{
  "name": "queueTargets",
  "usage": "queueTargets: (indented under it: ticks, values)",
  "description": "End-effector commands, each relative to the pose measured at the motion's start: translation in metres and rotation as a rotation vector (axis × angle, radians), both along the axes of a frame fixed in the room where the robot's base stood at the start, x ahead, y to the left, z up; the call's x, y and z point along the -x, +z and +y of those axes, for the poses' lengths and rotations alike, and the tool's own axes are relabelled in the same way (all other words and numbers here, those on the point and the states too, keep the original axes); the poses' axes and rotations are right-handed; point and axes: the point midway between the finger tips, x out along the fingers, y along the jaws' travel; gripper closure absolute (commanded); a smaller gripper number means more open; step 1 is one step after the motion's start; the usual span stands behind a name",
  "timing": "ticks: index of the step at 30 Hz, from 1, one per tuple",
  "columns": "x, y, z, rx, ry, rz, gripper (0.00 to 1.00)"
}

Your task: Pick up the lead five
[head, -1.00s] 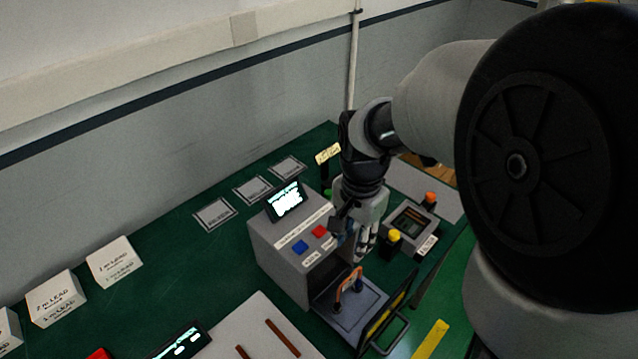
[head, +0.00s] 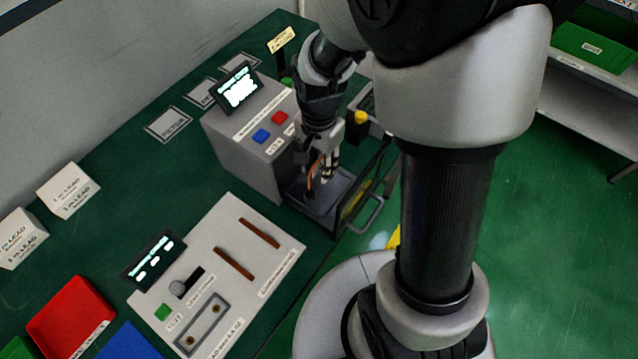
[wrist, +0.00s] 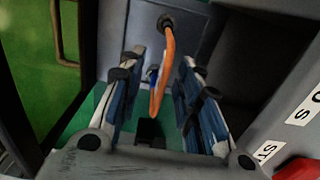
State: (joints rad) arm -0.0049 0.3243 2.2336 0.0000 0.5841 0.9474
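An orange lead (head: 312,176) stands up in a loop on the pulled-out tray (head: 328,220) of a grey machine (head: 250,150). I cannot read a number on it. My gripper (head: 328,180) points down over this tray, with its fingers beside the lead. In the wrist view the fingers of my gripper (wrist: 158,75) are apart, and the orange lead (wrist: 166,62) shows between them, seemingly touching neither. A small blue part shows beside the lead; its lower end is partly hidden.
The machine's open front door (head: 362,185) with a handle stands close to the right of my gripper. A panel (head: 275,285) with two brown strips lies to the left. White lead boxes (head: 68,190) and a red bin (head: 70,315) are farther left.

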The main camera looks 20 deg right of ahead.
Motion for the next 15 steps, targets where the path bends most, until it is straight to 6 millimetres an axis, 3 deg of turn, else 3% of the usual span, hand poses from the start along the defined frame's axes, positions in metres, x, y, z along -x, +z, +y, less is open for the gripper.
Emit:
queueTargets:
  ticks: [3, 9, 15]
  values:
    - [0.0000, -0.0142, 0.0000, 0.001, 0.000, 0.001, 0.68]
    - [-0.0004, -0.0129, 0.0000, -0.001, 0.000, -0.001, 0.68]
    - [-0.0004, -0.0127, 0.0000, -0.001, 0.000, -0.001, 0.81]
